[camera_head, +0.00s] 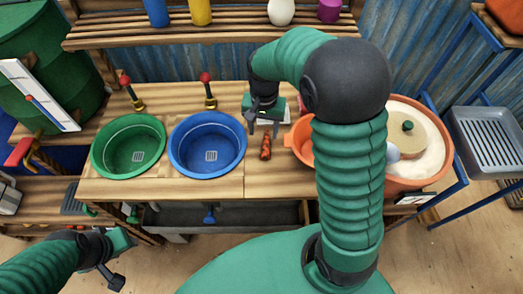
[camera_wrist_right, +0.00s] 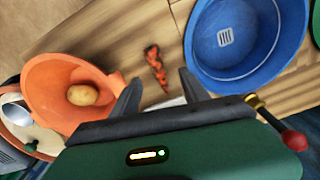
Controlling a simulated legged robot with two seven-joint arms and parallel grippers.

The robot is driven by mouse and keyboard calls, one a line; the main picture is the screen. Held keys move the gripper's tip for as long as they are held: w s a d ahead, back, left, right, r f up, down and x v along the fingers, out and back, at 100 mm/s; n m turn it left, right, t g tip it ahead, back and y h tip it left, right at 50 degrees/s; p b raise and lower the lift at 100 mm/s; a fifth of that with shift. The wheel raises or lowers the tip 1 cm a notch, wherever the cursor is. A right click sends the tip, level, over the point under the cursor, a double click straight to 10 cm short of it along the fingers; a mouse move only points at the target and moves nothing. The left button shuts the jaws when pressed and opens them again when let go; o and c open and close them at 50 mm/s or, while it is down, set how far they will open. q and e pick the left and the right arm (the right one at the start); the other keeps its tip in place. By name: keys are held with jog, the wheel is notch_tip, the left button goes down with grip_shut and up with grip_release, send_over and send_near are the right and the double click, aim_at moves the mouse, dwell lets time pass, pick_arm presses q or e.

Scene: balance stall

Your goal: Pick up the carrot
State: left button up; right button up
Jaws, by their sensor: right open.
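The small orange-brown carrot (camera_head: 266,147) lies on the wooden counter (camera_head: 258,185), between the blue basin and the orange bowl. It also shows in the right wrist view (camera_wrist_right: 155,67), just beyond the fingertips. My right gripper (camera_head: 264,127) is open and empty, its fingers pointing toward the carrot; in the right wrist view the two fingers (camera_wrist_right: 158,86) stand apart on either side of the carrot's near end. The carrot is apart from both fingers. My left gripper (camera_head: 123,262) is at the lower left, away from the counter, with its fingers apart and nothing between them.
A blue basin (camera_head: 181,153) and a green basin (camera_head: 107,157) are left of the carrot. An orange bowl (camera_head: 302,150) sits close on its right, holding a potato (camera_wrist_right: 82,95). A large orange tub (camera_head: 440,165) stands further right. A shelf (camera_head: 215,38) with colored items is behind.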

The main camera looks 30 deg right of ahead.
send_over(265, 145)
jog(key=d, duration=0.1)
notch_tip(265, 145, down, 5)
jog(key=shift+d+f, duration=0.1)
jog(key=shift+d, duration=0.05)
jog(key=f, duration=0.2)
jog(key=a+f+b, duration=0.1)
jog(key=f, duration=0.1)
jog(key=shift+s+a, duration=0.1)
jog(key=shift+s, duration=0.1)
jog(key=shift+w+a+f, duration=0.1)
jog(key=shift+a+f, duration=0.2)
jog(key=shift+a, duration=0.05)
jog(key=shift+d, duration=0.5)
jog(key=c, duration=0.4)
jog(key=shift+d+f, duration=0.1)
jog(key=shift+d, duration=0.1)
jog(key=c, duration=0.5)
jog(key=shift+a, duration=0.1)
jog(key=shift+c, duration=1)
pick_arm(q)
jog(key=shift+w+d+f, duration=0.25)
jog(key=shift+d+f, duration=0.35)
pick_arm(e)
jog(key=shift+a, duration=0.35)
grip_shut()
